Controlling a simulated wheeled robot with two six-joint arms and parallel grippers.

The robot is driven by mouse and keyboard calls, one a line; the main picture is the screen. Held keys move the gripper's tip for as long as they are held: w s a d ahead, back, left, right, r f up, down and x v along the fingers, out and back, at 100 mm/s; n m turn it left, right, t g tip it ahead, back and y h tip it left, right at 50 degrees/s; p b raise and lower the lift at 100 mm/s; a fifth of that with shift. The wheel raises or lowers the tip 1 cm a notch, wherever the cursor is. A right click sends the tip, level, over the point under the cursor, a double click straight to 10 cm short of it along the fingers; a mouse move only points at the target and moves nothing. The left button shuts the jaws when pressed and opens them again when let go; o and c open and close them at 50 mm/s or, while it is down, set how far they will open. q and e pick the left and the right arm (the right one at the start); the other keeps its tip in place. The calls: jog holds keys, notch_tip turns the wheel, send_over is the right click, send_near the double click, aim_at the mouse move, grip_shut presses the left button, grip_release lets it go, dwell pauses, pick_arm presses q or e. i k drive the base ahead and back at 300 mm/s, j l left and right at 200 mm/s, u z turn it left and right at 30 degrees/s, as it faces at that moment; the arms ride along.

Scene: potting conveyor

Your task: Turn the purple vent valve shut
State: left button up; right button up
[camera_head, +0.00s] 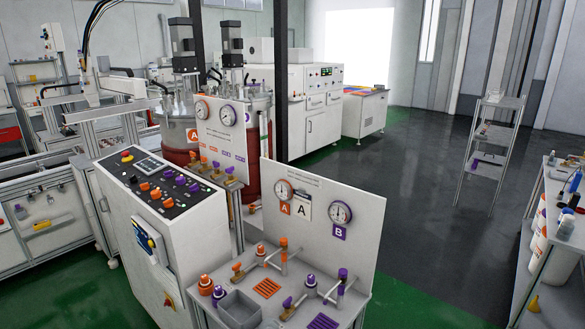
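Neither of my grippers shows in the head view. On the low bench in front, a purple-capped upright fitting (343,273) stands on a pipe, with a purple-capped piece (311,280) to its left. Another purple-topped piece (218,293) stands beside the grey bin. I cannot tell which purple part is the vent valve, nor whether it is open or shut. A round gauge with a purple rim (340,213) sits above a purple B label (340,232) on the white back panel (357,248). Small brass-coloured valves (229,182) sit on a ledge below the tank panel.
A grey bin (240,308) and matching orange fittings (284,243) share the bench. A white control cabinet (185,240) with orange and purple knobs stands to its left. A shelf rack (490,150) and side table (567,227) stand right. Dark floor (430,190) between is clear.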

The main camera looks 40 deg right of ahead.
aim_at(229, 170)
jog(key=i+j+z, duration=0.15)
jog(key=z, duration=0.3)
jog(key=i+j+z, duration=0.15)
jog(key=j+z, duration=0.15)
jog(key=z, duration=0.15)
jog(key=i+j+z, duration=0.1)
jog(key=j+z, duration=0.5)
jog(key=z, duration=0.25)
jog(key=i, duration=0.05)
